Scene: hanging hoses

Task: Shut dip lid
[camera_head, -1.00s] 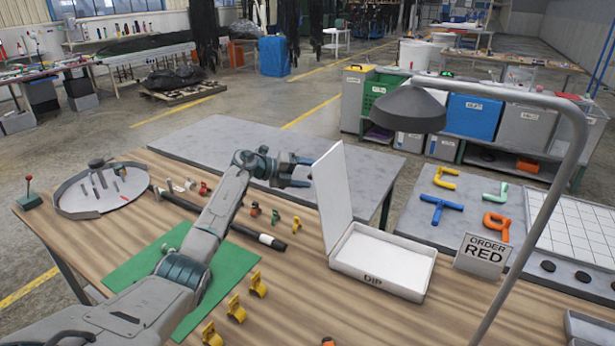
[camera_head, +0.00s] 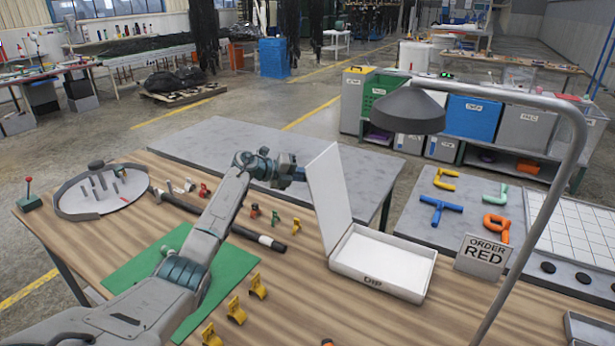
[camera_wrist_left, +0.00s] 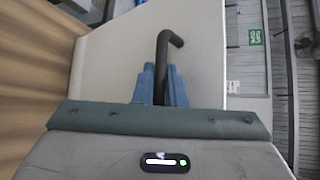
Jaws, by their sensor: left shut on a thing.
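The white box (camera_head: 385,262) marked DIP stands on the wooden table, empty inside as far as it shows. Its white lid (camera_head: 330,195) is up, standing steeply along the box's left side and leaning a little to the left. My left gripper (camera_head: 300,173) is at the lid's outer, left face, near its upper part. In the left wrist view the blue fingers (camera_wrist_left: 160,75) are shut on a dark bent handle (camera_wrist_left: 163,58) in front of the pale lid (camera_wrist_left: 115,65). The handle is hidden in the head view. My right gripper is not in view.
The ORDER RED sign (camera_head: 482,257) stands right of the box. Several small coloured fittings and a black hose (camera_head: 240,230) lie to the left. A round grey tray (camera_head: 75,205) is far left.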

